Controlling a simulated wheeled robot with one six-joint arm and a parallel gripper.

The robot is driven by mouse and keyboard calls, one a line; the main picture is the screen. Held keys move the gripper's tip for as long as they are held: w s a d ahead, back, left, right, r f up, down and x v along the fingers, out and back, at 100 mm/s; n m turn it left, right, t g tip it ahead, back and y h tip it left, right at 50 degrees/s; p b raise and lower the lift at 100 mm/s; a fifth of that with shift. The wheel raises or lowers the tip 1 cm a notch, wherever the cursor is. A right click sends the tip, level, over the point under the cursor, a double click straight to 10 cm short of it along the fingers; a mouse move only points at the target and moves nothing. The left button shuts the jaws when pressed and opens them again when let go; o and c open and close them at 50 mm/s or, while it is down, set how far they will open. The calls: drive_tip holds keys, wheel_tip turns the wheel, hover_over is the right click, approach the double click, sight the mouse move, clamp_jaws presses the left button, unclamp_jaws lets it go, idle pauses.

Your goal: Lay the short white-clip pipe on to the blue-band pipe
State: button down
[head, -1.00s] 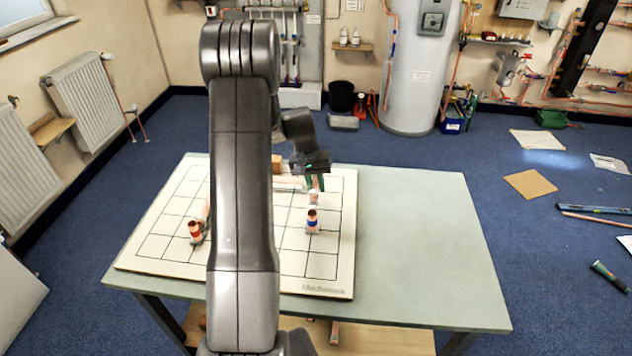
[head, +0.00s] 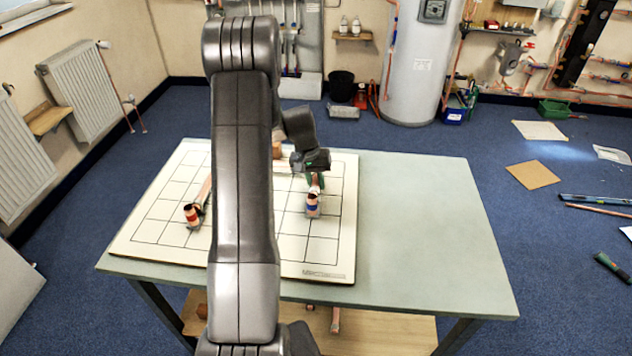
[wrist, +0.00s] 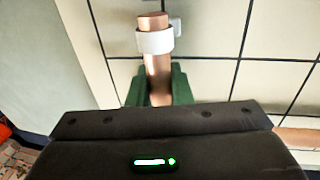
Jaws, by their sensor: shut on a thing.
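The short white-clip pipe (wrist: 157,70) is copper with a white clip round it. In the wrist view it stands out between the green fingers of my gripper (wrist: 155,85), which is shut on it. In the head view my gripper (head: 314,182) is above the grid board, just behind the blue-band pipe (head: 313,206), and its held pipe is mostly hidden. The blue-band pipe stands at the right part of the board, its copper end up. I cannot tell whether the two pipes touch.
My arm hides the board's middle. The table's right side (head: 420,225) is clear.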

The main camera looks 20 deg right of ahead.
sight(316, 178)
drive_tip(key=shift+f+b, duration=0.4)
drive_tip(key=c, duration=1.2)
unclamp_jaws()
drive_tip(key=shift+c, duration=0.2)
drive_tip(key=shift+r+p, duration=2.6)
drive_tip(key=shift+r, duration=1.95)
drive_tip(key=shift+f, duration=0.15)
wheel_tip(316, 178, down, 9)
drive_tip(key=b, duration=0.5)
drive_tip(key=shift+r, duration=0.2)
